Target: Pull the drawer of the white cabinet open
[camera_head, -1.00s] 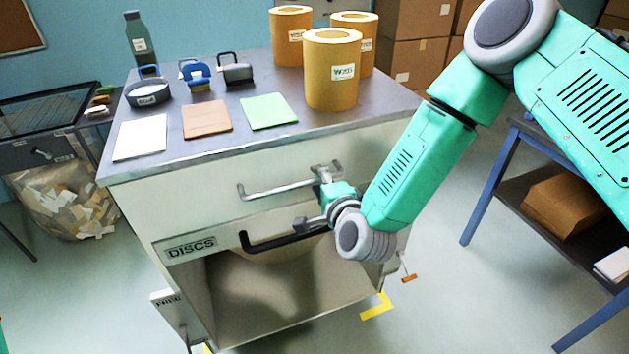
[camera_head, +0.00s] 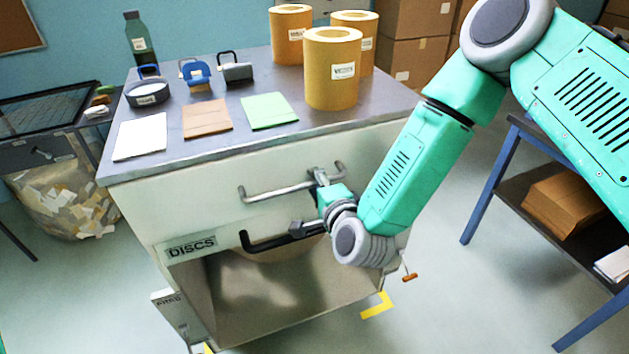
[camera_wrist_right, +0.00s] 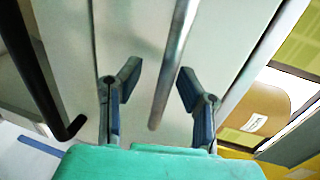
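The white cabinet (camera_head: 160,217) stands in the middle of the head view. Its upper drawer front (camera_head: 222,213) has a silver bar handle (camera_head: 275,191) and appears closed. My right gripper (camera_head: 306,203) is at the right part of this handle. In the right wrist view, its two dark fingers (camera_wrist_right: 157,82) are apart. My left gripper is not in view.
Below the silver handle is a black handle (camera_head: 268,241) beside a DISCS label (camera_head: 191,248), over an open compartment (camera_head: 265,300). Yellow rolls (camera_head: 332,85), a green sheet (camera_head: 268,111) and tools are on top. A blue-legged table (camera_head: 490,190) stands right.

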